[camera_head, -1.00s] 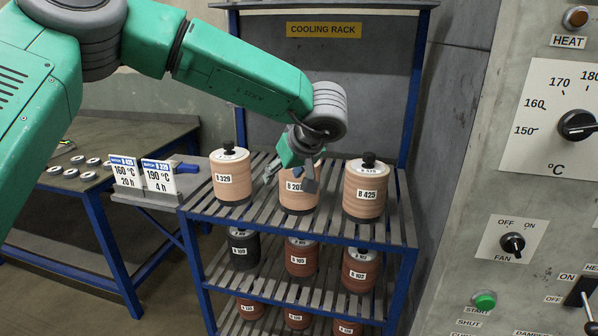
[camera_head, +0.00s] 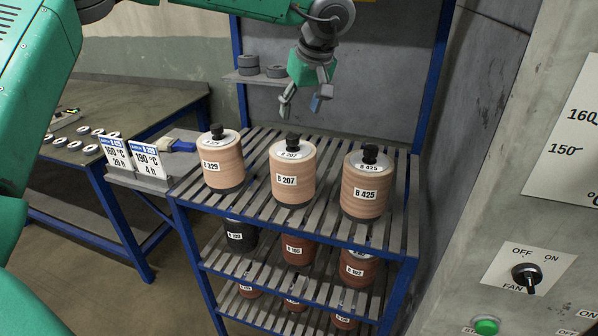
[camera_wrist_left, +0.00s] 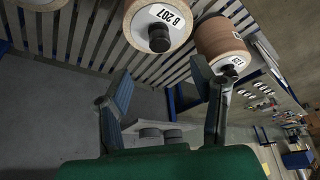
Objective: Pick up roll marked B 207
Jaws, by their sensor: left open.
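The roll marked B 207 (camera_head: 292,172) is a tan cylinder with a dark base and a black top knob. It stands upright in the middle of the rack's top shelf, between two similar rolls. In the left wrist view the B 207 roll (camera_wrist_left: 155,22) shows at the top, its label and knob facing the camera. My left gripper (camera_head: 301,110) is open and empty. It hangs above and behind the B 207 roll, clear of it. In the left wrist view the fingers of my left gripper (camera_wrist_left: 165,95) are spread apart with nothing between them. My right gripper is not in view.
Roll B 329 (camera_head: 222,160) stands left of B 207 and roll B 425 (camera_head: 366,185) stands right. Darker rolls fill the lower shelves. Two signs (camera_head: 148,158) stand at the left. A control panel (camera_head: 530,200) rises at the right.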

